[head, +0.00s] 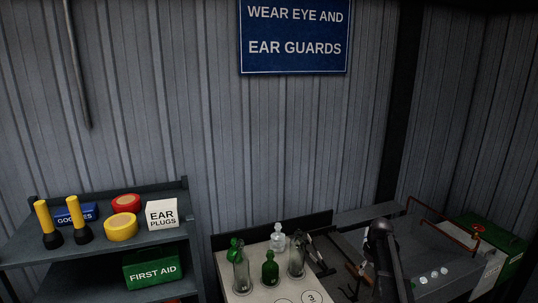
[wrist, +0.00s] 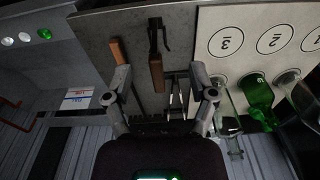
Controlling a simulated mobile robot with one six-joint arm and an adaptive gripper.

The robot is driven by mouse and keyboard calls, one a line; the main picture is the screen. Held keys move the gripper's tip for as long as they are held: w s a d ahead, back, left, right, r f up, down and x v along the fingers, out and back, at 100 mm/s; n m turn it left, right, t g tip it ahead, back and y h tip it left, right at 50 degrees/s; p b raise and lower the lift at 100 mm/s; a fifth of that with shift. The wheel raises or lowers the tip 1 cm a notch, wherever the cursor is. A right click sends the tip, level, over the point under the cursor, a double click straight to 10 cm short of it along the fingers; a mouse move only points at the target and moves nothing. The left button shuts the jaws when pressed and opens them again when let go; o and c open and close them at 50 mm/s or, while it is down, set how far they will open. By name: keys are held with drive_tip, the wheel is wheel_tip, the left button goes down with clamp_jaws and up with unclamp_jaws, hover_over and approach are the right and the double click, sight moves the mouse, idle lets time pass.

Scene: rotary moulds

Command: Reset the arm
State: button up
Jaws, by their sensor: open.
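My gripper (wrist: 160,78) shows in the wrist view with its two fingers spread apart and nothing between them. Beyond the fingers lies a grey bench top (wrist: 98,28) with wooden-handled tools, one handle (wrist: 157,75) lying between the fingers in the picture. A pale board (wrist: 225,72) with numbered circles is to the right of the gripper. A green bottle (wrist: 258,97) and clear bottles stand on it, close to the right finger in the picture. In the head view my dark arm is at the lower right, and I cannot make out the fingertips clearly.
A shelf (head: 190,232) at left holds yellow torches, tape rolls, an ear plugs box (head: 161,214) and a first aid box (head: 155,268). A red pipe (head: 440,228) edges the right bench.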

drive_tip(key=s+a+f+m+b, duration=0.3)
drive_tip(key=s+a+f+b, duration=1.4)
drive_tip(key=s, duration=0.5)
drive_tip(key=shift+a+f+g+b, duration=0.35)
drive_tip(key=shift+a+f+g, duration=0.05)
drive_tip(key=shift+a+f, duration=0.45)
